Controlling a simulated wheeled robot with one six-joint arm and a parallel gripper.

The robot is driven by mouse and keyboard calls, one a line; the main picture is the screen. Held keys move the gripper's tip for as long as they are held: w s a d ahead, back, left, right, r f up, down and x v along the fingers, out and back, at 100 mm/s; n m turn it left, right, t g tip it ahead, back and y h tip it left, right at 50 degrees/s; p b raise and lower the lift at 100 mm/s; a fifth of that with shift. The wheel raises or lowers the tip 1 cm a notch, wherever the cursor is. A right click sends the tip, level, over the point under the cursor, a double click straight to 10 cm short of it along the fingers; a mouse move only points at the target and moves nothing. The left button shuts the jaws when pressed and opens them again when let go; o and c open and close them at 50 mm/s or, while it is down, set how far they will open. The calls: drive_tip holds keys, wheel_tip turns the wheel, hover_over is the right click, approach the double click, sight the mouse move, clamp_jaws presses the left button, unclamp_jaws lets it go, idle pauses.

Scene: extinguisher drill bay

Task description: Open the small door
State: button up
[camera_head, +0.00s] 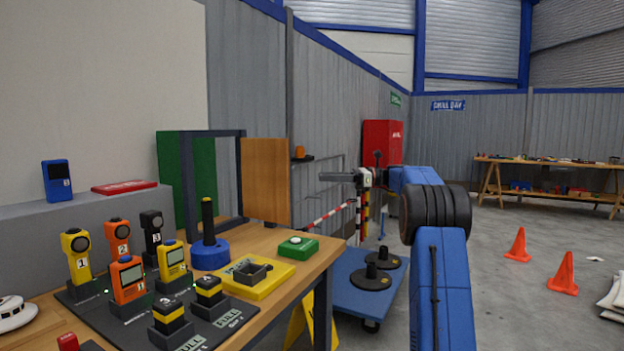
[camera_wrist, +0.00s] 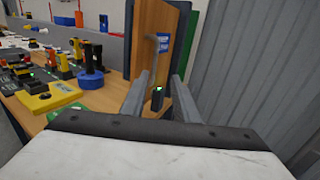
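A wooden panel (camera_head: 265,180), which looks like the small door, stands upright at the back of the table, to the right of a dark frame (camera_head: 240,180). The frame's opening shows clear beside it, with a green panel (camera_head: 186,180) behind. In the wrist view the wooden panel (camera_wrist: 143,22) carries a blue label (camera_wrist: 163,43) and a grey bent bar, perhaps a handle (camera_wrist: 153,55). My gripper (camera_head: 340,177) is to the right of the panel, apart from it. In the wrist view its two fingers (camera_wrist: 160,95) are spread. A small dark block (camera_wrist: 158,97) shows between them; its depth is unclear.
Several handheld devices (camera_head: 125,280) and a blue round base with a black post (camera_head: 210,255) fill the table's left part. A yellow tray (camera_head: 258,285) and a green button box (camera_head: 298,246) lie near the panel. A blue trolley (camera_head: 350,265) stands right of the table.

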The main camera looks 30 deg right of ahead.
drive_tip(key=shift+v, duration=2.35)
